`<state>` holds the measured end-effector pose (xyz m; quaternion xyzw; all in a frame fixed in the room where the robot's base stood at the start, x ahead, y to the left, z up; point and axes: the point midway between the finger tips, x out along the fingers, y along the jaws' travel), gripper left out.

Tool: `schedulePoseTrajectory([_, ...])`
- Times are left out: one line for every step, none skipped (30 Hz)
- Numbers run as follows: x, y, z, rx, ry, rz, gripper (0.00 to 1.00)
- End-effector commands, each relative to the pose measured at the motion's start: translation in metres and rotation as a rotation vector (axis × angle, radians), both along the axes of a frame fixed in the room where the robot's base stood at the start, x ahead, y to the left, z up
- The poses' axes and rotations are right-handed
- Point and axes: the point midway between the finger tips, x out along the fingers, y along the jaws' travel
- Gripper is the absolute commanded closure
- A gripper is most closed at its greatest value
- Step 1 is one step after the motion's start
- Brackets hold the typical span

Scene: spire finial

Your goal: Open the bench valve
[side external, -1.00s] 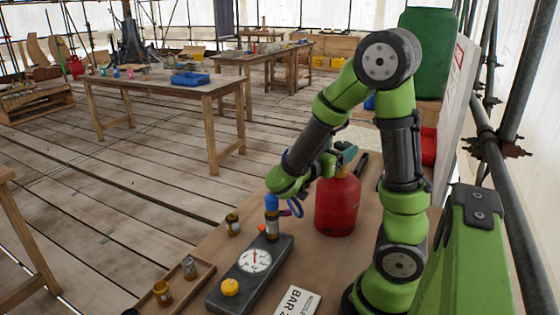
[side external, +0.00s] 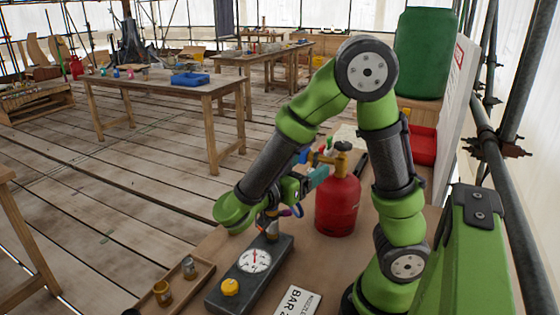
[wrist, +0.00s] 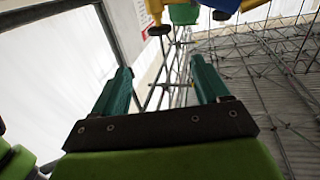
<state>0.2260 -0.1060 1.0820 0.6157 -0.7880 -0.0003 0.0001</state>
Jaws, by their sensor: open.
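A red gas bottle (side external: 338,204) stands upright on the bench, with a brass-yellow valve fitting (side external: 341,157) on top. My gripper (side external: 319,176) is just left of this fitting, its teal fingers pointing towards it. Any contact is hard to tell in the side view. In the wrist view my gripper (wrist: 161,76) is open, with nothing between its fingers. Yellow parts (wrist: 153,9) and a green part (wrist: 183,14) show beyond the fingertips at the top edge, cut off by the frame. The lower wrist covers part of the bench behind the gauge.
A grey gauge block (side external: 255,272) with a yellow knob (side external: 230,287) lies in front of the bottle. A wooden tray (side external: 178,287) with small jars is at its left. A white sign (side external: 297,302) is at the front. A green drum (side external: 425,52) and red bin (side external: 422,145) stand behind.

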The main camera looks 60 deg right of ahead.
Motion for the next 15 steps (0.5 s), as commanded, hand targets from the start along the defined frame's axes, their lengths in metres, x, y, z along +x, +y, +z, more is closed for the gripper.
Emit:
schedulePoseTrajectory([0.0,-0.001,0.0,0.0,0.0,-0.002,0.25])
schedulePoseTrajectory([0.0,-0.002,-0.001,-0.003,0.006,-0.006,0.25])
schedulePoseTrajectory([0.0,-0.004,-0.003,-0.008,0.015,-0.018,0.25])
schedulePoseTrajectory([0.002,-0.006,-0.005,-0.012,0.018,-0.033,0.25])
schedulePoseTrajectory([0.006,-0.009,-0.007,-0.018,0.017,-0.055,0.25])
schedulePoseTrajectory([0.013,-0.013,-0.009,-0.026,0.012,-0.098,0.25])
schedulePoseTrajectory([0.019,-0.017,-0.01,-0.032,0.009,-0.136,0.25])
schedulePoseTrajectory([0.025,-0.02,-0.011,-0.038,0.006,-0.178,0.25])
schedulePoseTrajectory([0.033,-0.026,-0.012,-0.045,0.003,-0.234,0.25])
schedulePoseTrajectory([0.039,-0.029,-0.013,-0.048,0.001,-0.276,0.25])
schedulePoseTrajectory([0.045,-0.033,-0.013,-0.052,-0.001,-0.313,0.25])
schedulePoseTrajectory([0.052,-0.038,-0.014,-0.055,-0.004,-0.362,0.25])
schedulePoseTrajectory([0.057,-0.04,-0.014,-0.055,-0.007,-0.394,0.25])
schedulePoseTrajectory([0.061,-0.043,-0.014,-0.054,-0.009,-0.422,0.25])
schedulePoseTrajectory([0.066,-0.045,-0.014,-0.05,-0.013,-0.454,0.25])
